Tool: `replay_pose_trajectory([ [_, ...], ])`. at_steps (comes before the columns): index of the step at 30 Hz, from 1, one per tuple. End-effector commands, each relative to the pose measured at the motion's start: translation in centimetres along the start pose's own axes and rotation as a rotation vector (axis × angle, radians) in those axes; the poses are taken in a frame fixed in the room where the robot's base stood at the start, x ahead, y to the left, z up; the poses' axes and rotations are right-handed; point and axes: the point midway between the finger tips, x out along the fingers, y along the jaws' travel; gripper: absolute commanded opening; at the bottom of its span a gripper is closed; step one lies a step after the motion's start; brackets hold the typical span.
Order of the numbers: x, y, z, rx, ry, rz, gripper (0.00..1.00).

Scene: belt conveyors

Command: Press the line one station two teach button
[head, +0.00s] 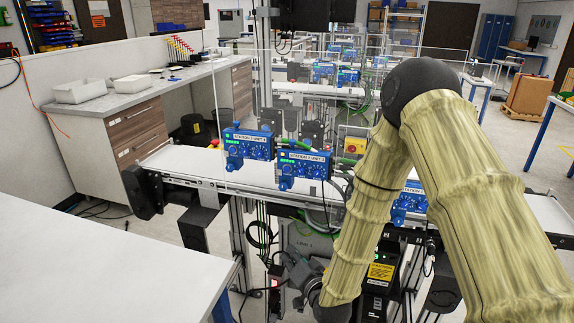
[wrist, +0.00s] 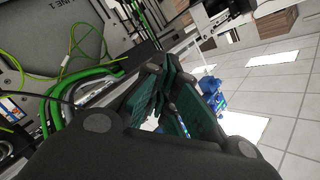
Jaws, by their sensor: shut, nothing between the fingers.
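Blue station units stand along the near conveyor in the head view: one at left (head: 248,144), one in the middle (head: 304,168) and one partly behind my arm (head: 410,203). Their labels are too small to read surely, and I cannot make out which button is the teach button. My gripper (wrist: 168,88) is shut and empty in the wrist view, with its dark green finger pads together. It hangs low in front of the conveyor, beside a grey panel marked LINE 1 (wrist: 75,50). A blue unit (wrist: 212,97) shows beyond the fingers.
The near conveyor belt (head: 190,160) crosses the view, with a clear screen (head: 232,85) behind it. Green cables (wrist: 55,95) run close to my gripper. A white table (head: 90,260) fills the lower left. A black box with a yellow label (head: 381,272) stands under the conveyor.

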Motion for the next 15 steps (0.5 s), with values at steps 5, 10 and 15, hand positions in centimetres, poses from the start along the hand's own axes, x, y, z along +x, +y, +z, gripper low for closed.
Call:
replay_pose_trajectory([
  [5, 2.0, -7.9, -5.3, 0.076, 0.109, -0.171, 0.00],
  [10, 2.7, -13.0, -8.6, 0.134, 0.173, -0.293, 0.00],
  [15, 2.9, -15.5, -10.1, 0.163, 0.202, -0.358, 0.00],
])
